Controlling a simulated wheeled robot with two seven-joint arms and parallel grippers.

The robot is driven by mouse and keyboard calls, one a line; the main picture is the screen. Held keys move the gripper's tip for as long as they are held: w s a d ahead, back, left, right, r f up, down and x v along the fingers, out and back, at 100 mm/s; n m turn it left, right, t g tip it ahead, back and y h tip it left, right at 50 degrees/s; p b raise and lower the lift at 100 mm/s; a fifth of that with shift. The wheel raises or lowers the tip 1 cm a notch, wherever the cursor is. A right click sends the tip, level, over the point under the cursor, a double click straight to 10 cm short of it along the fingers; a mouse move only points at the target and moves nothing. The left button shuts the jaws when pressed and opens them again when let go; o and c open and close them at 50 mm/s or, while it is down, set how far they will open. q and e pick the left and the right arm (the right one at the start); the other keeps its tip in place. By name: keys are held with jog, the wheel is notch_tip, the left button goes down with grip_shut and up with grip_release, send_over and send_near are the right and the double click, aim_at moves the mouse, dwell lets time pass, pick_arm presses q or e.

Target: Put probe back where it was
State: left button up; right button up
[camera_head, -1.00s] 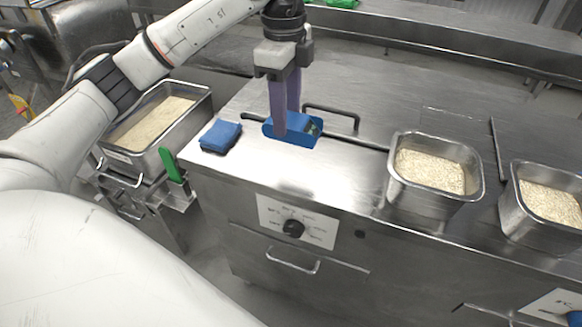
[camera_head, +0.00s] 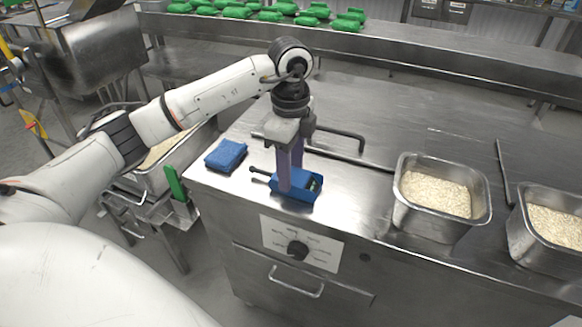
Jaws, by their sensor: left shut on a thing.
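The probe is a blue device (camera_head: 306,193) with a small dark display and a black stem that sticks out to the left. It is at the counter's front edge, above the dial panel. My left gripper (camera_head: 291,188) points straight down with its purple fingers shut on the blue probe. I cannot tell whether the probe touches the counter top. A folded blue cloth (camera_head: 226,155) lies on the counter just left of the probe. My right gripper is not in view.
Two steel pans of rice (camera_head: 437,195) (camera_head: 553,232) sit in the counter to the right. Another rice pan (camera_head: 160,152) stands low at the left, partly behind my arm. A black bar handle (camera_head: 338,134) rises behind the probe. Green packs (camera_head: 290,8) lie on the back shelf.

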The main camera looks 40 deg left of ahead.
pick_arm(q)
jog(key=shift+f, duration=0.1)
jog(key=o, duration=1)
jog(key=shift+o, duration=0.2)
notch_tip(320, 180, up, 12)
jog(key=shift+p, duration=0.45)
